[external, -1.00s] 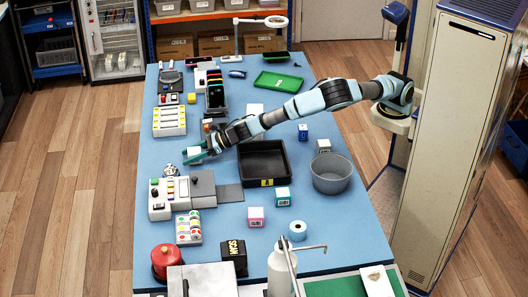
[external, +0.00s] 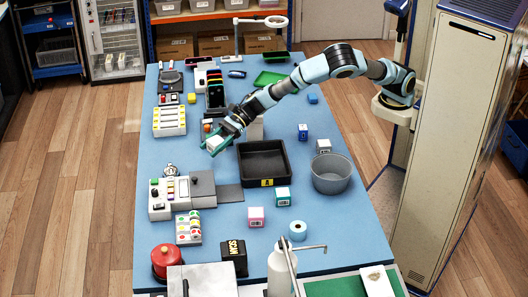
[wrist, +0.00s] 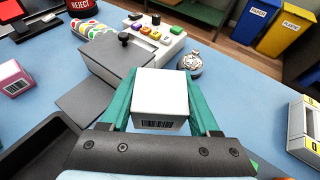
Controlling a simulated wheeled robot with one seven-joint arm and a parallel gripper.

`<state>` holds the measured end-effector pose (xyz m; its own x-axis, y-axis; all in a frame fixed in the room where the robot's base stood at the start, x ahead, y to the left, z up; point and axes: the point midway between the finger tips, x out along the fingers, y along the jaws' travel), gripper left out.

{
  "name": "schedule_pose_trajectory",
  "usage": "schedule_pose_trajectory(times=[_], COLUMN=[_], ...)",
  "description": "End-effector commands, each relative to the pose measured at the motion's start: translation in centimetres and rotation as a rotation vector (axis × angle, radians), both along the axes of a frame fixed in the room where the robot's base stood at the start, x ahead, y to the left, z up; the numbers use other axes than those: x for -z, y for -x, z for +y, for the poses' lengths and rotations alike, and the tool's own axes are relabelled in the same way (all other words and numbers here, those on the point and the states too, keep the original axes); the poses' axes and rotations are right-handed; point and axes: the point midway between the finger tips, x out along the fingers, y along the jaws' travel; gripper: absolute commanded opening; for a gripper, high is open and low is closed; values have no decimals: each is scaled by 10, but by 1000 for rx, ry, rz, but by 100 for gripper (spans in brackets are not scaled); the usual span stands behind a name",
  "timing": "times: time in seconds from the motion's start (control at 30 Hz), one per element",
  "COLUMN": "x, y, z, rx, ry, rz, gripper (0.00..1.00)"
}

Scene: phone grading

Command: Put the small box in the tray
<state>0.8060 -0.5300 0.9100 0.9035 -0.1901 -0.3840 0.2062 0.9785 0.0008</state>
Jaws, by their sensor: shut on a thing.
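My gripper (external: 219,139) is shut on a small white box (external: 212,145) and holds it above the table, to the left of the black tray. In the wrist view the small box (wrist: 160,97) sits between the teal fingers, with a barcode on its near face. The black tray (external: 243,169), with a yellow "A" label on its front wall, stands mid-table just right of and below my gripper in the external view. The tray looks empty. Its dark rim (wrist: 45,148) seems to show at the lower left of the wrist view.
A grey round bin (external: 331,176) stands right of the tray. Small boxes stand nearby, one teal-marked (external: 283,196) and one pink (external: 256,217). A grey device with buttons (external: 170,194) is at the left, with a watch (wrist: 189,62) beside it.

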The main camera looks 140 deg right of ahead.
Motion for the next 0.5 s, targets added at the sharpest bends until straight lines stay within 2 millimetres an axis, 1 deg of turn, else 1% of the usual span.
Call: schedule_pose_trajectory(times=[0.03,0.07,0.1,0.2,0.3,0.4,0.5], x=[-7,-7,-8,-11,-17,-21,-23], y=[8,13,20,38,55,68,75], z=[19,33,52,94,126,147,159], rx=[-79,-133,-206,-360,-473,-546,-586], ry=[-4,-4,-4,-4,-1,-2,0], rz=[4,3,3,2,-1,-1,-1], gripper=[6,6,6,6,6,6,6])
